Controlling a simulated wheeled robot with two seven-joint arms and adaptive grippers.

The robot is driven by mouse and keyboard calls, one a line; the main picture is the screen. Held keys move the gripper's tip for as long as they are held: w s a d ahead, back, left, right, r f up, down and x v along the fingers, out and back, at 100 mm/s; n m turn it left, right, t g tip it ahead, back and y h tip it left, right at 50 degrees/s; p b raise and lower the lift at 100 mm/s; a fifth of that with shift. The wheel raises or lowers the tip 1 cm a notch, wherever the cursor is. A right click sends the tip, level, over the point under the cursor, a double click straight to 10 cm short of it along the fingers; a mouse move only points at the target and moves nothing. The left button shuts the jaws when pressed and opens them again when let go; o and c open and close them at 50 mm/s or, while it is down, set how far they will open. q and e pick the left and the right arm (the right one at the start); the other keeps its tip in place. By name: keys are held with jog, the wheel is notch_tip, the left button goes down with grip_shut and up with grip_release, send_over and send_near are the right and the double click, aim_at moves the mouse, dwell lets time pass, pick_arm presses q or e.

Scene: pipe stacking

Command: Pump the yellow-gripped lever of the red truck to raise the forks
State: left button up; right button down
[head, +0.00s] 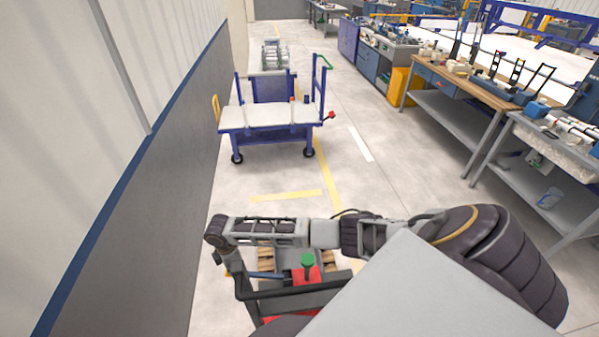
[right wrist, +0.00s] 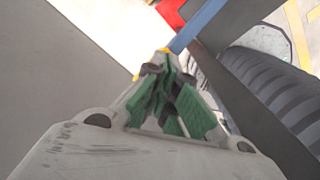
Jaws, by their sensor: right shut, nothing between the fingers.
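The red truck (head: 306,276) is at the bottom middle of the head view, partly hidden by my arm and body. It has a green knob and a dark handle frame. Its blue lever (head: 266,275) runs to the left; the lever also shows in the right wrist view (right wrist: 198,27). The yellow grip (right wrist: 165,50) shows only as a small patch at the lever's end, just beyond my fingertips. My right gripper (right wrist: 166,68) is shut and empty, right by that grip; I cannot tell whether they touch. In the head view the gripper is mostly hidden. My left gripper is not in view.
A grey and white wall (head: 150,200) stands close on the left. A blue cart (head: 270,118) with a white top stands ahead. Workbenches (head: 450,85) line the right side. The floor between cart and benches is clear. A wooden pallet (head: 265,258) lies partly hidden by the truck.

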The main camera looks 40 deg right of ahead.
jog(key=shift+f+b, duration=3.05)
jog(key=shift+f, duration=2.15)
jog(key=shift+r+p, duration=4.15)
jog(key=shift+r, duration=2.5)
jog(key=shift+f+b, duration=4.1)
jog(key=shift+f, duration=2.6)
jog(key=shift+r+p, duration=4.1)
jog(key=shift+r, duration=2.6)
